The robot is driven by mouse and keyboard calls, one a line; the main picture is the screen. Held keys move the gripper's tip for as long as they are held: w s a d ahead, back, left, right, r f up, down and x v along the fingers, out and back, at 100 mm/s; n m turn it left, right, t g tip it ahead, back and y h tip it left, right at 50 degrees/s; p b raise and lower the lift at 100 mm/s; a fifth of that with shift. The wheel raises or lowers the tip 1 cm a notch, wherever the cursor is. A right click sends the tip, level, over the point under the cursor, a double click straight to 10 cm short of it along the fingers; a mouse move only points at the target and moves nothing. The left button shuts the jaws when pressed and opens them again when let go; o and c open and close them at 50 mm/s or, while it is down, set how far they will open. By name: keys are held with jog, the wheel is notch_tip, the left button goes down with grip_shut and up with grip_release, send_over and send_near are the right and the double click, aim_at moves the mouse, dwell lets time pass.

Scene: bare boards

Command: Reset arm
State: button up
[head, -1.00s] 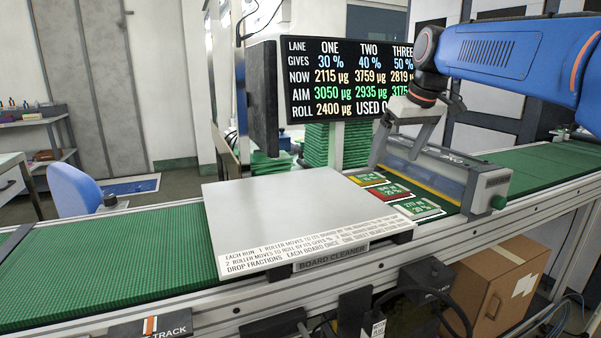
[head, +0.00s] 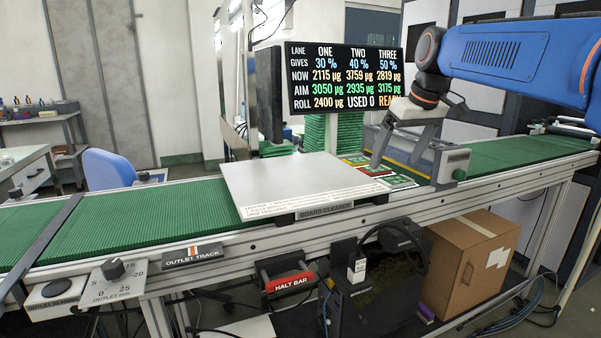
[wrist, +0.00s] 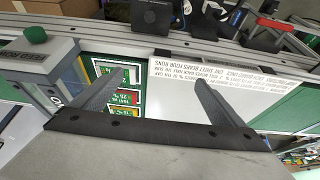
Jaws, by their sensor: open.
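My blue arm reaches in from the right in the head view, and my gripper (head: 400,158) hangs over the right part of the line, above the cards beside the white plate. In the wrist view its two grey fingers (wrist: 160,92) are spread apart with nothing between them. Several small coloured cards (head: 375,170) lie right of the plate, partly behind my gripper.
A screen (head: 345,78) with lane figures stands behind the line. A feed gate (head: 450,165) with a green knob stands right of my gripper. A dial panel (head: 115,280) and a red halt bar (head: 290,282) are at the front. The left green belt (head: 140,222) is clear.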

jog(key=s+d+f+m+h, duration=0.1)
jog(key=s+d+f+m, duration=0.1)
jog(key=s+f, duration=1.1)
jog(key=s+d+f+m, duration=0.2)
jog(key=s+d+f, duration=0.1)
jog(key=s+f, duration=1)
jog(key=s, duration=0.6)
jog(key=shift+f+t+h, duration=0.3)
jog(key=shift+f+h, duration=0.1)
